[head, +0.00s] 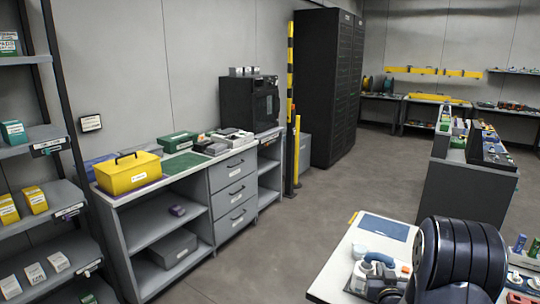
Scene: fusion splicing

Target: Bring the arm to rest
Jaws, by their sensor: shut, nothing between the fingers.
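A dark, rounded, ribbed part of my arm fills the bottom right of the head view, in front of a white worktable (330,268). My gripper is not in this view, so its fingers and what lies near them are hidden from me.
A grey bench with a yellow toolbox (127,175) stands along the left wall. Shelves (45,195) are at far left, a black cabinet (322,90) behind. The floor (270,235) between is clear.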

